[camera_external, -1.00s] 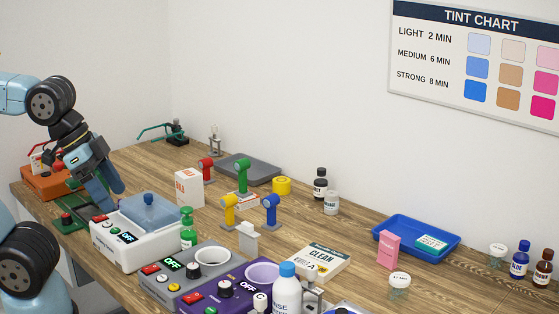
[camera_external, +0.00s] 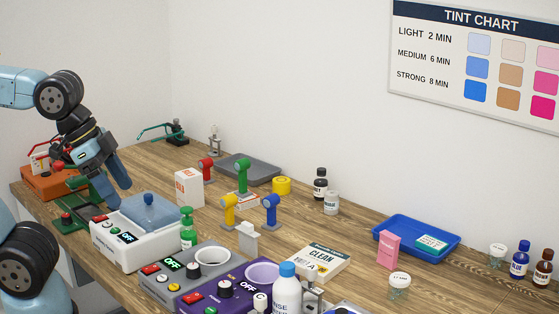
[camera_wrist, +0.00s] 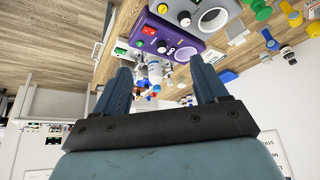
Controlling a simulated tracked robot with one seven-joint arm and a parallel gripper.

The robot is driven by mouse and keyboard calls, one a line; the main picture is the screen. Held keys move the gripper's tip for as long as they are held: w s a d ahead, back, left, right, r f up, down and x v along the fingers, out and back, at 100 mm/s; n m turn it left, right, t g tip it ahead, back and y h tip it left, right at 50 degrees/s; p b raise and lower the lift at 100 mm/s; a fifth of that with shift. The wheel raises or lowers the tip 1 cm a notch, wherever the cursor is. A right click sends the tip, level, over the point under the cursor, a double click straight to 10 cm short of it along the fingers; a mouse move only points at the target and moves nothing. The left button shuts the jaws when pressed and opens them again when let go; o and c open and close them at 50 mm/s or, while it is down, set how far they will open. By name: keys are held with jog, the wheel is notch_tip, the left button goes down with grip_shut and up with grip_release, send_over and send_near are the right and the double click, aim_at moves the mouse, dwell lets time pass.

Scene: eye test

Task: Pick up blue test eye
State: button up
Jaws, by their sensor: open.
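The blue test eye (camera_external: 270,207) stands upright on a short grey stand on the wooden table, near the middle of the outside view. A yellow test eye (camera_external: 229,208) stands to its left, and green (camera_external: 242,173) and red (camera_external: 206,167) ones stand behind. My gripper (camera_external: 121,194) is far to the left of the blue eye, above the left end of the white bath unit. In the wrist view its two fingers (camera_wrist: 160,72) are spread with nothing between them.
A white and orange box (camera_external: 188,188) stands left of the eyes.

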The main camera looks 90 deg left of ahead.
jog(key=w+a+r+m+g, duration=0.1)
jog(key=w+a+r+m, duration=0.1)
jog(key=w+a, duration=0.6)
jog(key=m+h, duration=0.3)
jog(key=m, duration=0.2)
send_over(274, 207)
jog(key=s+a, duration=0.2)
jog(key=shift+g, duration=0.4)
jog(key=f, duration=1.9)
jog(key=shift+w+f, duration=0.15)
jog(key=shift+w, duration=0.05)
jog(key=shift+x, duration=2.95)
jog(key=shift+s+a+f, duration=0.1)
jog(key=shift+s+a, duration=0.05)
jog(key=c, duration=1.1)
jog(key=shift+c, duration=0.2)
